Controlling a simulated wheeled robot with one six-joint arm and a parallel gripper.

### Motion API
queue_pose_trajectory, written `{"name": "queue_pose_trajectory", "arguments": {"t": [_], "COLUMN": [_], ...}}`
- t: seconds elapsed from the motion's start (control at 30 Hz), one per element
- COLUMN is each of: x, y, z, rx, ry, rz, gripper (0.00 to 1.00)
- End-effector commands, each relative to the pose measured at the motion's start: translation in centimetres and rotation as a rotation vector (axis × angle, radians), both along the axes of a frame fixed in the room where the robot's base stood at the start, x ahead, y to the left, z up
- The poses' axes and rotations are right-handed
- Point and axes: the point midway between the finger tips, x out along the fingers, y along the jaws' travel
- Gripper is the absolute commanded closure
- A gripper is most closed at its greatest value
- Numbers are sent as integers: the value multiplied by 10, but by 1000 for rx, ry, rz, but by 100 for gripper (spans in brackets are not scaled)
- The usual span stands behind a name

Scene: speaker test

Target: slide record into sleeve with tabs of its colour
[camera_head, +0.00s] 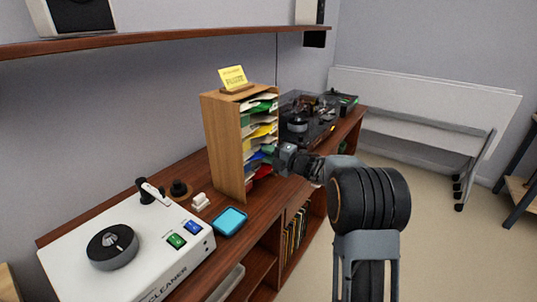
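A wooden rack (224,150) stands on the cabinet top. Its open side faces right and shows sleeves in stacked slots, with white, green, yellow, blue and red parts. My gripper (275,156) is at this open side, about mid-height. Its fingertips are small and partly lost against the sleeves, so I cannot tell whether they are open or shut, or touch a sleeve. A small green patch shows by the fingertips; I cannot tell whether it belongs to a sleeve or a record. No record can be made out for certain.
A white record cleaner (75,262) with a dark round part stands at the front left, beside a blue-topped tray (230,221). A yellow card (233,77) stands on the rack. A turntable (305,118) is behind my gripper. A shelf (150,43) runs above. Open floor lies right.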

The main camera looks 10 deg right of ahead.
Motion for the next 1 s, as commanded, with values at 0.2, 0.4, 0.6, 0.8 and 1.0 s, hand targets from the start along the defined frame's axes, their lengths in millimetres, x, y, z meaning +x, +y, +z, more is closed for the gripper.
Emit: {"name": "queue_pose_trajectory", "arguments": {"t": [0.2,0.4,0.6,0.8,1.0], "x": [-1,-10,-23,-36,-46], "y": [-1,-10,-22,-33,-43], "z": [0,-1,-1,-1,-1], "rx": [0,-1,0,0,0], "ry": [0,1,0,0,0], "rz": [0,-2,-2,-2,-1], "gripper": [77,77,77,77,77]}}
